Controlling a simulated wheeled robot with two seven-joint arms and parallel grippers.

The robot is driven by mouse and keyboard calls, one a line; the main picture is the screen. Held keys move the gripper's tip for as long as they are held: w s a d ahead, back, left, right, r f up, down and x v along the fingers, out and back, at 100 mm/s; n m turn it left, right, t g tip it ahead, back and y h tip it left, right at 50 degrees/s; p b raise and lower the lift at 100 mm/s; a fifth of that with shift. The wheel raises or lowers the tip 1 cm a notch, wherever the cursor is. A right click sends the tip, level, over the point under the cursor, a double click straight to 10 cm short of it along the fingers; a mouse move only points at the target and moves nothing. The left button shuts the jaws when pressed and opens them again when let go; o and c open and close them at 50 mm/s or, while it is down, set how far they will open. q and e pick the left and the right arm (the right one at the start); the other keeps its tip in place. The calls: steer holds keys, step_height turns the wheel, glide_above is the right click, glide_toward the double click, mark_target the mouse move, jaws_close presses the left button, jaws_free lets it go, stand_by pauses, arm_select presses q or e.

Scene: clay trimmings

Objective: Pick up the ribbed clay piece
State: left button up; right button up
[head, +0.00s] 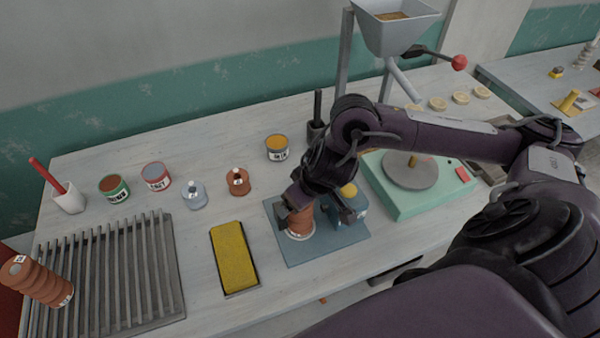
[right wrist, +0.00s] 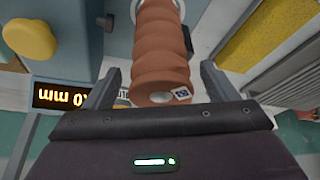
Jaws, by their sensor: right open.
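A ribbed terracotta clay piece (head: 301,226) stands on a blue-grey plate (head: 284,255) in the head view, partly hidden by my right gripper (head: 298,208). In the right wrist view the ribbed piece (right wrist: 160,50) runs up between the fingers of my right gripper (right wrist: 160,82), with a small label near its close end. The fingers are open on either side of it, with a visible gap. A second ribbed clay piece (head: 38,282) lies on the slatted rack at the left. My left gripper is not in view.
A gauge with a yellow knob (head: 349,191) stands just right of the piece; its lit display (right wrist: 62,96) shows in the wrist view. A yellow sponge (head: 233,256) lies left of the plate. The slatted rack (head: 172,265), tins, bottles and a green wheel unit (head: 405,208) stand around.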

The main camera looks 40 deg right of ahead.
steer(key=shift+x, duration=1.05)
steer(key=shift+w+r, duration=0.1)
steer(key=shift+r, duration=0.05)
steer(key=c, duration=1.6)
